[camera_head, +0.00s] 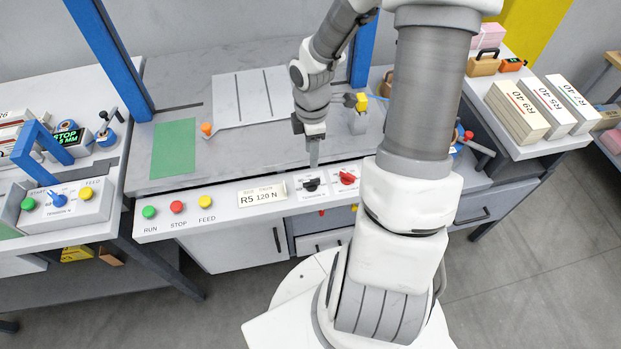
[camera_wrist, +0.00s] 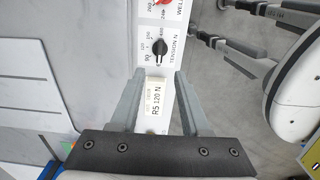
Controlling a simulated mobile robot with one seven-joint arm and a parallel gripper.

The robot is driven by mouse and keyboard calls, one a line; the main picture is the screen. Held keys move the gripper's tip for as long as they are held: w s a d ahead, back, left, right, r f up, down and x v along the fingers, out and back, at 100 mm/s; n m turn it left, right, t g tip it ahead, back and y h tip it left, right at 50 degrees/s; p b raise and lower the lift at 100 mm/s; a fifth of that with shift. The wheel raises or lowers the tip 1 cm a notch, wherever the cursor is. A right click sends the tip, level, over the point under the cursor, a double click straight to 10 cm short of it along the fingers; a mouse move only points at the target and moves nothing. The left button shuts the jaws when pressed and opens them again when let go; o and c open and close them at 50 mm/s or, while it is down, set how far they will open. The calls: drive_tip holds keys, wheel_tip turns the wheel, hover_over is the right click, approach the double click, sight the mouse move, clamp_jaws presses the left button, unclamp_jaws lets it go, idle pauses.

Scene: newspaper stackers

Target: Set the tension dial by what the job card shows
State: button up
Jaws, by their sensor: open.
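The tension dial is a black knob (camera_head: 311,184) on the white front panel, labelled TENSION N. In the wrist view the knob (camera_wrist: 160,46) lies just beyond my fingertips, with a printed number scale around it. The small numbers and the knob's exact setting are hard to read. The job card (camera_head: 262,196), reading R5 120 N, is on the panel left of the dial. In the wrist view the card (camera_wrist: 156,93) shows between my fingers. My gripper (camera_head: 314,158) is open and empty, pointing down over the panel near the dial; its fingers (camera_wrist: 160,73) do not hold the knob.
A red knob (camera_head: 347,178) is right of the dial. Green RUN (camera_head: 149,212), red STOP (camera_head: 177,207) and yellow FEED (camera_head: 205,202) buttons line the panel's left. A neighbouring machine (camera_head: 68,198) has its own blue tension knob. Labelled stacks (camera_head: 517,110) stand at right.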

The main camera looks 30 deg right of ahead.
sight(311, 180)
wheel_tip(311, 180, down, 11)
drive_tip(key=b, duration=0.2)
drive_tip(key=shift+f+b, duration=0.2)
drive_tip(key=shift+b, duration=0.15)
clamp_jaws()
